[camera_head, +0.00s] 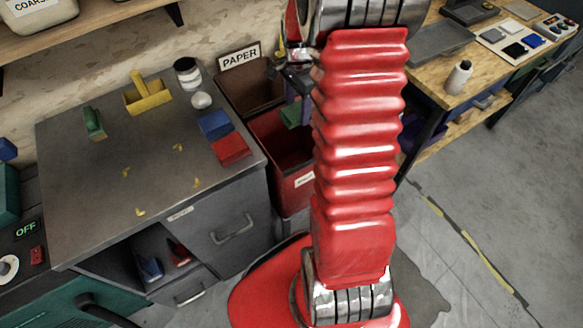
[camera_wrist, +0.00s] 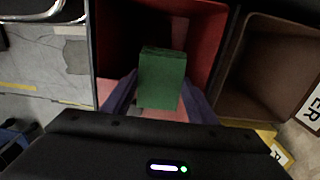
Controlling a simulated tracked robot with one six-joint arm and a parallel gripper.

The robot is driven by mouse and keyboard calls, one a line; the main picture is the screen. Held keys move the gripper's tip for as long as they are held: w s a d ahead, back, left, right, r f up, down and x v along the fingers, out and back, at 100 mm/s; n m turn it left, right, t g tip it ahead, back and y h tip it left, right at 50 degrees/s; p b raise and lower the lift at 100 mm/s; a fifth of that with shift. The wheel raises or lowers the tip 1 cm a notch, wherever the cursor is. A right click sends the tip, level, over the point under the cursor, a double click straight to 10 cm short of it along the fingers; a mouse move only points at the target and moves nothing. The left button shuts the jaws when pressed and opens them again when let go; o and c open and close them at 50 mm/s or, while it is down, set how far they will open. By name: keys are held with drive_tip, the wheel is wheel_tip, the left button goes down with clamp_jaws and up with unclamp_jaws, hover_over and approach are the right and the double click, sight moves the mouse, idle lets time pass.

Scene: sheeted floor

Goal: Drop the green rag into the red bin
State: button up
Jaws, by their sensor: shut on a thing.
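The green rag (camera_wrist: 162,78) is a flat folded block, held between the two fingers of my gripper (camera_wrist: 158,100) in the wrist view. It hangs over the opening of the red bin (camera_wrist: 205,30). In the head view the rag (camera_head: 292,115) shows as a small green patch at the bin's mouth, partly hidden by my arm. The red bin (camera_head: 290,180) stands on the floor against the right side of the grey cabinet. My gripper (camera_head: 300,95) is mostly hidden behind my red-sleeved arm there. I cannot tell the rag's exact height above the bin floor.
A brown bin (camera_head: 250,85) labelled PAPER stands behind the red bin. The grey cabinet top (camera_head: 110,180) holds a blue block (camera_head: 214,124), a red block (camera_head: 230,149), a green object (camera_head: 94,124), a yellow holder (camera_head: 147,97) and yellow scraps. A wooden bench (camera_head: 430,78) is at right.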

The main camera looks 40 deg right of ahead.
drive_tip(key=o, duration=1.2)
drive_tip(key=shift+r, duration=0.15)
wheel_tip(320, 180, up, 14)
drive_tip(key=shift+f, duration=0.25)
idle(0.6)
